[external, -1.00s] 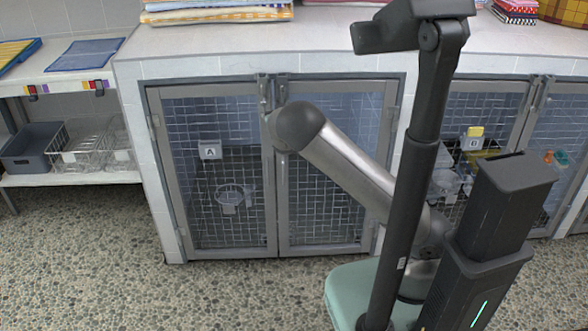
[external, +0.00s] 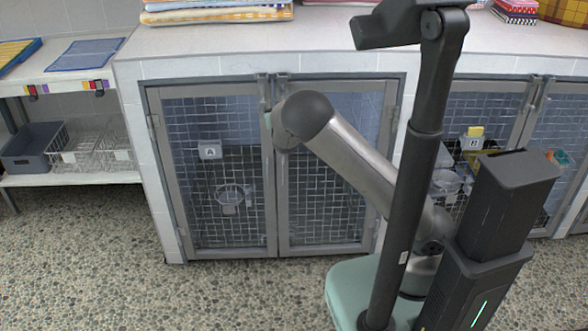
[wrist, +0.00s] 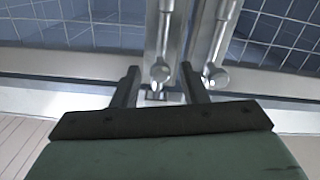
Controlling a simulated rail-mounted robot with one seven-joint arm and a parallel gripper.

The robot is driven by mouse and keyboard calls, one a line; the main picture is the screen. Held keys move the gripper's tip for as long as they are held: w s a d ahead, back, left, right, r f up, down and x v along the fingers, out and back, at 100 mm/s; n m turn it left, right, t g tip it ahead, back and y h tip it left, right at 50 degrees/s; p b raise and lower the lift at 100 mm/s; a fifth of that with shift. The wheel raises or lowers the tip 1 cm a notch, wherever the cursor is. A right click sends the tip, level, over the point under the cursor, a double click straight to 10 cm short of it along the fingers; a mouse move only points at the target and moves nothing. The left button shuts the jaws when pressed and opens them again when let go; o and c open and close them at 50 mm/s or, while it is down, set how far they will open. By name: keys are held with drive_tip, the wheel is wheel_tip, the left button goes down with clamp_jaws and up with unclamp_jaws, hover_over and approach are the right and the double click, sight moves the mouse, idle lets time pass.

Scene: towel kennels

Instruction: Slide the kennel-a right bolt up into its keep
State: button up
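Kennel A has two mesh doors, the left door (external: 218,170) and the right door (external: 325,205), both closed. At their top meeting edge are the left bolt (external: 263,84) and the right bolt (external: 281,84); their lower parts are partly hidden by my arm. In the wrist view two metal bolts with round knobs show side by side, one knob (wrist: 160,73) and another knob (wrist: 216,77). My gripper (wrist: 158,78) is open, its dark fingers either side of the first knob in the picture. I cannot tell whether they touch it. My fingers are hidden in the external view.
A tiled counter (external: 340,36) overhangs the doors, with folded towels (external: 215,12) on it. A shelf with wire baskets (external: 80,150) stands at the left. A second kennel (external: 490,105) is at the right, partly behind my arm. The pebbled floor in front is clear.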

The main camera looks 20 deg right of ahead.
drive_tip(key=s+a+p, duration=0.1)
drive_tip(key=s+a, duration=0.2)
drive_tip(key=s, duration=1.1)
drive_tip(key=shift+s, duration=0.25)
drive_tip(key=d+f+g+y+p, duration=0.1)
drive_tip(key=d+g+y+p, duration=0.35)
drive_tip(key=g+p, duration=0.2)
drive_tip(key=s+d+r+g+p, duration=0.3)
drive_tip(key=s+d+r+g, duration=0.2)
drive_tip(key=s+d, duration=0.3)
drive_tip(key=s+d+r+g+p, duration=0.4)
drive_tip(key=s+d+r, duration=0.3)
drive_tip(key=s, duration=0.8)
drive_tip(key=shift+d+r+g+h, duration=0.35)
drive_tip(key=shift+d+g+h, duration=0.1)
drive_tip(key=shift+d+g, duration=0.4)
